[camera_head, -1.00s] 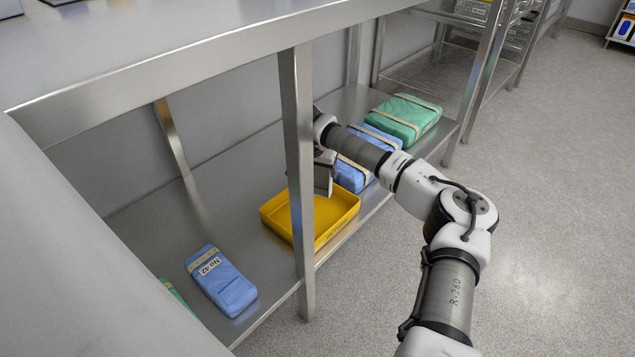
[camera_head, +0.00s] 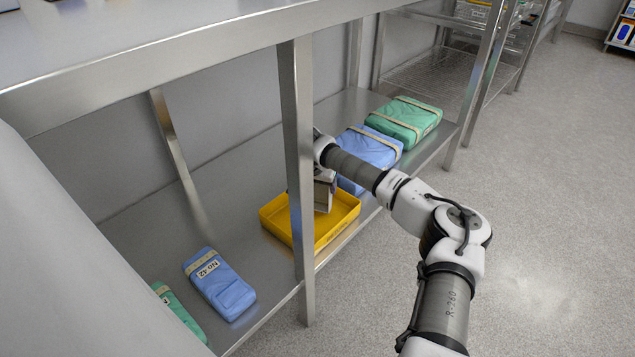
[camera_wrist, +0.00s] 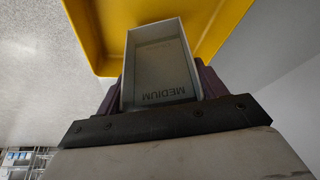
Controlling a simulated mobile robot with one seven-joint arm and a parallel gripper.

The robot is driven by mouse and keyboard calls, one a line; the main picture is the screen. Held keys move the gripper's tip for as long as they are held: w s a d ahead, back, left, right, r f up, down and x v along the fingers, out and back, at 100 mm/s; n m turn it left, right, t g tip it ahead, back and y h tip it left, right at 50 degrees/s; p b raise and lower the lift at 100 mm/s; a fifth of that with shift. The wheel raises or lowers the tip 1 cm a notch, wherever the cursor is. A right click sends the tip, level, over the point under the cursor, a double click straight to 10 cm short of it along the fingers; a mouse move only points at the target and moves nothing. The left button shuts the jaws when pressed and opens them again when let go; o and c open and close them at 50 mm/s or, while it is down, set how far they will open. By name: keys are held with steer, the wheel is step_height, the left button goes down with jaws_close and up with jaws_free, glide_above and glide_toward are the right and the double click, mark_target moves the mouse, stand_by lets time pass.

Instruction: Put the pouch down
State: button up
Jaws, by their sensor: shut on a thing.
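The pouch (camera_wrist: 160,62) is a pale, box-shaped packet marked MEDIUM. My gripper (camera_wrist: 160,88) is shut on it, with a dark finger on each side in the wrist view. In the head view the pouch (camera_head: 322,195) shows as a grey shape over the yellow tray (camera_head: 345,226), with its lower part inside the tray's outline. I cannot tell whether it touches the tray floor. My gripper is mostly hidden there by my arm and the shelf's upright post.
The tray stands on a steel lower shelf (camera_head: 150,225). Blue packs (camera_head: 368,150) and a green pack (camera_head: 405,120) lie behind it. A blue pack (camera_head: 222,288) and a green pack (camera_head: 178,312) lie nearer. A steel post (camera_head: 297,150) stands in front; the tabletop (camera_head: 170,75) is above.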

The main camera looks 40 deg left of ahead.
steer(key=o, duration=0.9)
steer(key=shift+o, duration=0.2)
steer(key=p+v, duration=0.4)
steer(key=v, duration=0.9)
steer(key=shift+w+r, duration=0.15)
